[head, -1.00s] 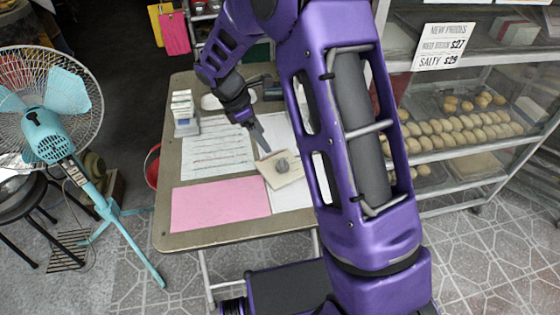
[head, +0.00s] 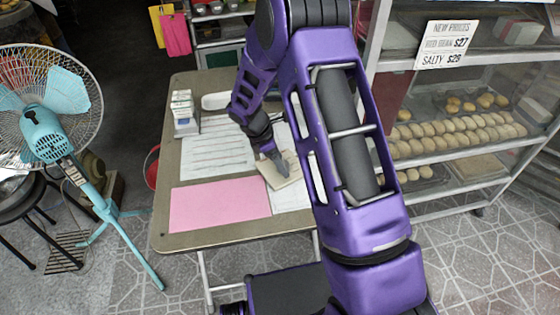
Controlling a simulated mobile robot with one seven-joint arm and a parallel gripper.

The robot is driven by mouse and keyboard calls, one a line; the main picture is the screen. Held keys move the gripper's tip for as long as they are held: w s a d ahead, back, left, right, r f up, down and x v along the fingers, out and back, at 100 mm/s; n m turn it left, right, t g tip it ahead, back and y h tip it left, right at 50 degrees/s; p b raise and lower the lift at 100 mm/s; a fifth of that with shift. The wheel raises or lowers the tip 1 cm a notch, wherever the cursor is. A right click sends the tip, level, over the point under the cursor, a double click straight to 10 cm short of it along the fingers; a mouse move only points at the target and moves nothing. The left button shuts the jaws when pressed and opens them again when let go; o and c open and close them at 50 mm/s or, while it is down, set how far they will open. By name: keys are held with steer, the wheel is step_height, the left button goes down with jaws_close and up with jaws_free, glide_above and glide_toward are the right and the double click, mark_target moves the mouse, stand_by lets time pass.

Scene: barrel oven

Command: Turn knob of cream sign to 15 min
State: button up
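The cream sign (head: 274,181) lies tilted on the small table, on white paper, right of the table's middle. Its grey round knob is now mostly hidden behind my gripper. My gripper (head: 282,166) points down at the sign, with its fingertips at the place of the knob. From this angle I cannot tell whether the fingers are open around the knob, closed on it or only close to it. Any marks on the dial are too small to read.
The table (head: 190,244) also holds a pink sheet (head: 221,204), lined paper (head: 215,150), a small white-and-grey box (head: 184,112) and a white dish (head: 216,101). A turquoise fan (head: 45,135) stands at left. A glass bread case (head: 465,130) stands close at right.

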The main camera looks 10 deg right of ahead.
jaws_close()
steer(key=shift+m, duration=0.3)
steer(key=m, duration=0.1)
steer(key=m+g, duration=0.1)
steer(key=m, duration=0.1)
steer(key=m+g, duration=0.1)
steer(key=m, duration=0.1)
steer(key=shift+w+p, duration=0.3)
steer(key=shift+p, duration=0.1)
steer(key=m, duration=0.2)
steer(key=m+g+y, duration=0.1)
steer(key=m, duration=0.1)
steer(key=m+y, duration=0.1)
steer(key=m, duration=0.1)
steer(key=shift+w+d+g, duration=0.15)
steer(key=shift+d+g, duration=0.1)
steer(key=shift+g, duration=0.15)
steer(key=shift+m, duration=0.4)
jaws_free()
